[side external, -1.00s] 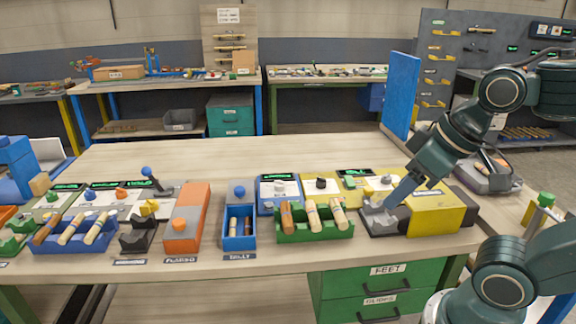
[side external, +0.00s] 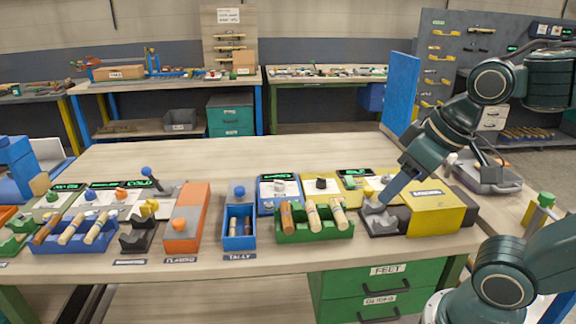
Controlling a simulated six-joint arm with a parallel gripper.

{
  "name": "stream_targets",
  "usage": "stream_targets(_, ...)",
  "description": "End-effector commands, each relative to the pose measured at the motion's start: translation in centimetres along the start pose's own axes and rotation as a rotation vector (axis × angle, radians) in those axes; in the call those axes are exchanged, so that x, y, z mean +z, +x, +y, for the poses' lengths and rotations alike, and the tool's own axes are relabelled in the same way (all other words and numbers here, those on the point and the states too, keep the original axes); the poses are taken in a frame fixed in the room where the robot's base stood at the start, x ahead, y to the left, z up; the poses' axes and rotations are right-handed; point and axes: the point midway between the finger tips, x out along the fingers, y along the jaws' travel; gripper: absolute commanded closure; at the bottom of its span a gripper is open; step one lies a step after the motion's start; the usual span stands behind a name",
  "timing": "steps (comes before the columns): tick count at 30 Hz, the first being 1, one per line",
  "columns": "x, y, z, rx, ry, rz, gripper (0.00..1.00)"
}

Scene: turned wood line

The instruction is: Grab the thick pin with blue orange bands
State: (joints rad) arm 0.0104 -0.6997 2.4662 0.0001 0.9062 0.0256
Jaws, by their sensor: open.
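Bands on the pins are too small to read, so I cannot tell which pin has blue and orange ones. A green tray (side external: 316,236) holds a brown pin (side external: 287,217) and two pale pins, one in the middle (side external: 313,216) and one at right (side external: 339,214). A blue tray (side external: 75,247) at left holds a brown pin (side external: 46,230) and two pale pins (side external: 97,229). My gripper (side external: 434,177) is open and appears empty, above the yellow machine at right, apart from both trays.
The yellow machine (side external: 438,212) and a grey case (side external: 487,177) crowd the right. The bench's back half (side external: 230,158) is clear.

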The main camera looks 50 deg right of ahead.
Motion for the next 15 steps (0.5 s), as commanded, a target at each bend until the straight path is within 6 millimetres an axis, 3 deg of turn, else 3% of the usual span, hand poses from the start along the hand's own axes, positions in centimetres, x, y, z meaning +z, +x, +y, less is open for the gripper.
stream_targets(8,-3.9,1.1,0.8,0.022,0.124,-0.083,0.49)
stream_targets(15,-7.7,3.2,1.9,0.048,0.256,-0.164,0.49)
